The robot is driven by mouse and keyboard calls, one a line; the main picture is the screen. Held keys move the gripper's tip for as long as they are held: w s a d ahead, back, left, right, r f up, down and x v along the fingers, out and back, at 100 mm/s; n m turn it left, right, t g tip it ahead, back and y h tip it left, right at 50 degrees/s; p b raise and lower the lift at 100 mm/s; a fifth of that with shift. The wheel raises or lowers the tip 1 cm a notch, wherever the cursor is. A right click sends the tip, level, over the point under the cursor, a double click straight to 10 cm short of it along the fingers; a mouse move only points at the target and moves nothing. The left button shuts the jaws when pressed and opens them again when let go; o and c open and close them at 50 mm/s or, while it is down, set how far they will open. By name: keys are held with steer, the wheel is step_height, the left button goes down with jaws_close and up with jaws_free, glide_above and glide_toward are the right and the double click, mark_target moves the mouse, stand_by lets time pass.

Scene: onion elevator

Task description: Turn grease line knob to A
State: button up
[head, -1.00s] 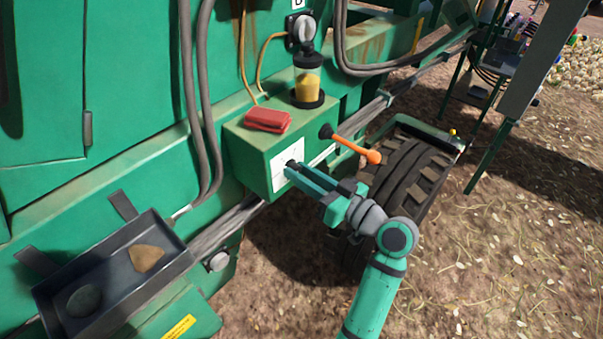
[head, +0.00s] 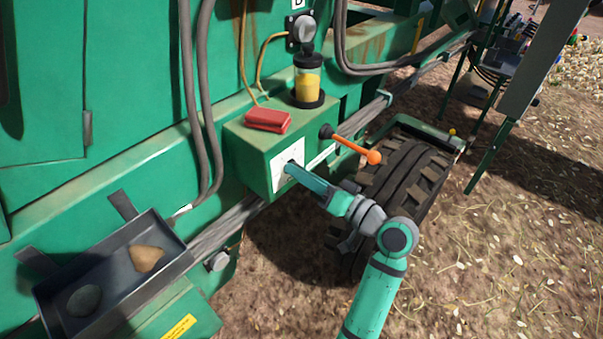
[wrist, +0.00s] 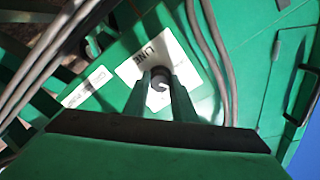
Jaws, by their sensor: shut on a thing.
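The grease line knob (wrist: 160,83) is a small dark knob on a white label plate (wrist: 138,66), where the letters "LINE" partly show. The plate is on the front of a green box; in the head view the plate (head: 277,177) is partly covered by my gripper (head: 291,168). In the wrist view my gripper (wrist: 160,78) has one finger on each side of the knob and is shut on it. The knob's pointer and any A mark cannot be made out.
An orange-handled lever (head: 350,145) sticks out just right of the box. A red object (head: 268,120) and a yellow-filled cylinder (head: 307,80) stand on top. A tray with two stones (head: 110,270) is lower left. A tyre (head: 405,180) is behind my wrist.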

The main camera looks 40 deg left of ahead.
stand_by(0.3)
steer(key=o, duration=1)
steer(key=shift+o, duration=0.2)
steer(key=d, duration=1)
steer(key=shift+s+d, duration=0.4)
steer(key=shift+s, duration=0.05)
